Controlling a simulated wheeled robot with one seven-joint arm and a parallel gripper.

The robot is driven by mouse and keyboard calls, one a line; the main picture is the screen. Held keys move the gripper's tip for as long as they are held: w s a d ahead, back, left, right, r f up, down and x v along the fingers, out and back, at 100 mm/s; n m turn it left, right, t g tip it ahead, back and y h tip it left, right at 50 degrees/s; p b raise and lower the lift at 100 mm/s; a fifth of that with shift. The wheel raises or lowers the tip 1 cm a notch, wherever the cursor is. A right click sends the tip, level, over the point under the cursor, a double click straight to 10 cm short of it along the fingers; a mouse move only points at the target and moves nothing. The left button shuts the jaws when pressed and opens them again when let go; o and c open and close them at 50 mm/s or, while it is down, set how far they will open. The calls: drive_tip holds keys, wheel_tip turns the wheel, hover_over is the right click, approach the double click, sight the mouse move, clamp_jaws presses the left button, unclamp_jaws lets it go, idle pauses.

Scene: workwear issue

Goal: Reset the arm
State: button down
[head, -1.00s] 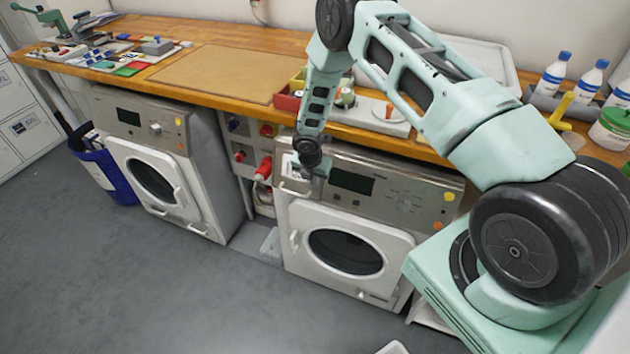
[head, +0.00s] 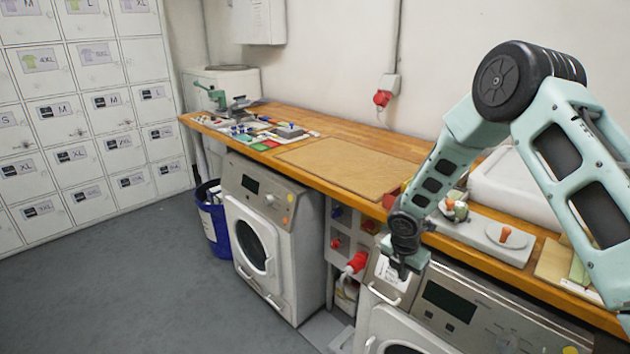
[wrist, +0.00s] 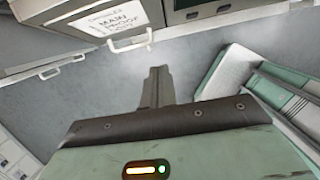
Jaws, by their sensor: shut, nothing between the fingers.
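My arm reaches in from the right in the head view, with its upper links above the counter's right part and its forearm bent down. My gripper (head: 405,268) points downward in front of the right washing machine's drawer front (head: 388,279), near the counter's front edge. In the wrist view my gripper (wrist: 158,72) shows its two fingers together, with nothing between them. Below the fingers is grey floor. Whether the gripper touches the drawer front cannot be told.
A wooden counter (head: 300,128) runs along the wall, with a tan mat (head: 350,168) and small items on it. Below stand the left washing machine (head: 262,235), a blue bin (head: 214,228) and red plugs (head: 357,262). White lockers (head: 85,110) stand far left. Floor at left is clear.

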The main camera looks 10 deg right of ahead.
drive_tip(key=s+a+r+m+y, duration=0.1)
drive_tip(key=s+a+r+m, duration=0.7)
drive_tip(key=s+a+r, duration=0.6)
drive_tip(key=s+a+r+m, duration=0.1)
drive_tip(key=s+r+m, duration=0.2)
drive_tip(key=s, duration=0.3)
drive_tip(key=s+a+r+m+g+y, duration=0.1)
drive_tip(key=s+a+r+m, duration=0.1)
drive_tip(key=s, duration=0.5)
drive_tip(key=s+a+r+m, duration=0.1)
drive_tip(key=s+r+m, duration=0.3)
drive_tip(key=s, duration=0.3)
drive_tip(key=shift+s+a+r+y, duration=0.2)
drive_tip(key=shift+r+y, duration=0.1)
drive_tip(key=shift+r, duration=0.3)
drive_tip(key=shift+w, duration=0.1)
